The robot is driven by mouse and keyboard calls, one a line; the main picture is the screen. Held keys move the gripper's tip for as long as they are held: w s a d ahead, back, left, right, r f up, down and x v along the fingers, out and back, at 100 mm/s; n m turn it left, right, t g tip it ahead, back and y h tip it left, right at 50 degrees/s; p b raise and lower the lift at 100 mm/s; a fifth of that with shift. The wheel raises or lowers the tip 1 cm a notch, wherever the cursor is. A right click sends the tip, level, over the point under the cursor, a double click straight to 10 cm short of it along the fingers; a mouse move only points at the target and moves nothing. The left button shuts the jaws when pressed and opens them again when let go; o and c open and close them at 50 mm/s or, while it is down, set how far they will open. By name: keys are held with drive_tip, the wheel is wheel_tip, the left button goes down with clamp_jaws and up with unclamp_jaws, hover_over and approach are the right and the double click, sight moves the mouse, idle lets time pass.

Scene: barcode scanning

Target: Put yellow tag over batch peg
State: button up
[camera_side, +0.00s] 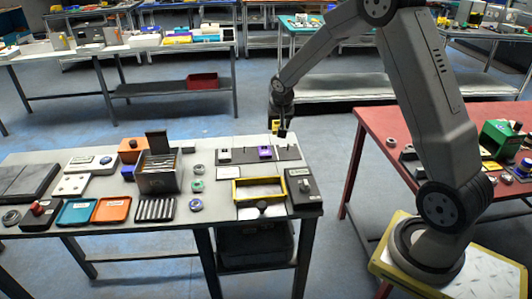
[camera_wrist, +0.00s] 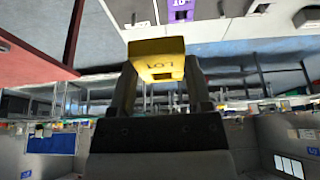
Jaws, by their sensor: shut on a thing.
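My gripper (camera_side: 281,124) is shut on the yellow tag (camera_side: 275,127). It holds the tag in the air above the right part of a dark peg board (camera_side: 240,164) at the back right of the grey table. In the wrist view the yellow tag (camera_wrist: 157,50) sits between the fingers, with "LOT" lettering on its face. A purple tag (camera_side: 265,153) and a white tag (camera_side: 224,155) are on the board, left of my gripper. The purple tag (camera_wrist: 181,10) also shows at the top of the wrist view. I cannot read which peg is the batch peg.
A yellow-framed tray (camera_side: 236,190) lies in front of the board, with a dark device (camera_side: 304,187) to its right. A grey metal box (camera_side: 158,183) and orange (camera_side: 113,209) and teal (camera_side: 76,212) trays stand further left. The air around my gripper looks clear.

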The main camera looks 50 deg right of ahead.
hover_over(288, 152)
drive_tip(key=f, duration=0.5)
drive_tip(key=shift+s+a+f, duration=0.3)
drive_tip(key=shift+s+f, duration=0.1)
drive_tip(key=shift+f, duration=0.15)
drive_tip(key=shift+f, duration=1.55)
drive_tip(key=shift+f, duration=1.85)
idle(0.8)
drive_tip(key=o, duration=1.3)
drive_tip(key=shift+c, duration=0.2)
drive_tip(key=shift+r, duration=0.1)
drive_tip(key=v, duration=0.7)
drive_tip(key=shift+r, duration=0.3)
drive_tip(key=shift+s+a, duration=0.15)
drive_tip(key=shift+a, duration=0.05)
